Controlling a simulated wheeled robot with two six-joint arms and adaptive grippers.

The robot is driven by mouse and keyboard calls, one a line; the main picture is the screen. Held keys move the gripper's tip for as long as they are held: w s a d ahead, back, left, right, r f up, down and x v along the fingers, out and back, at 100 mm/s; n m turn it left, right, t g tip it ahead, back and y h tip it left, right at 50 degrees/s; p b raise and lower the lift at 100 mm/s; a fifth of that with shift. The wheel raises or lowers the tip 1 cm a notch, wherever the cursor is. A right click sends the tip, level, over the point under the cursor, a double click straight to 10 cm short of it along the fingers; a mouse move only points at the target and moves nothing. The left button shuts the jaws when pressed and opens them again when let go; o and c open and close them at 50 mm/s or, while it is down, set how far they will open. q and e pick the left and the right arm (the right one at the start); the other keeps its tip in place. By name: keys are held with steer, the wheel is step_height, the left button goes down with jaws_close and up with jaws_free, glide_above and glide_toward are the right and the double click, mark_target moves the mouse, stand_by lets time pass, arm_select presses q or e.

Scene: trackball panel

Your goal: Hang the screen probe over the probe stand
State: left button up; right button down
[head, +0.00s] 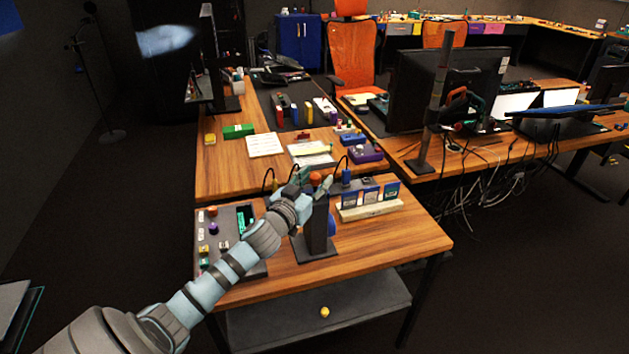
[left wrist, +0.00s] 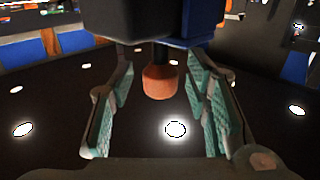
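My left gripper (head: 318,188) is over the wooden table, at the top of a dark upright post on a flat base (head: 317,247), which looks like the probe stand. An orange-ended piece (head: 315,178) shows at the gripper; in the left wrist view the orange end (left wrist: 160,82) is between the teal-padded fingers, with gaps on both sides. The fingers are apart. A dark and blue body is above the orange end there. I cannot tell for sure which piece is the screen probe. My right gripper is in neither view.
A dark panel (head: 212,262) with small controls lies left of the post. A pale rack (head: 370,210) with blue-and-white cards stands to the right. A blue piece (head: 346,175) with a black cable is behind. The table's front right is clear.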

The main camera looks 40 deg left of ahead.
arm_select(q)
steer(key=s+d, duration=0.2)
steer(key=s, duration=1)
steer(key=s+d+f+n+g+y, duration=0.15)
steer(key=s+d+f+g, duration=0.25)
steer(key=s+f+g, duration=0.75)
steer(key=s+d+f+m+g+h, duration=0.3)
steer(key=s+d+f+m+h, duration=0.15)
steer(key=s+d+f, duration=0.65)
steer(key=s+a+f+g, duration=0.1)
steer(key=s+f, duration=0.2)
steer(key=f, duration=1.8)
steer(key=s+f+g, duration=0.1)
steer(key=s+f, duration=0.8)
steer(key=s, duration=0.3)
steer(key=shift+s+a+f+n+y, duration=0.2)
steer(key=shift+a+n+y, duration=0.1)
steer(key=shift+a, duration=0.05)
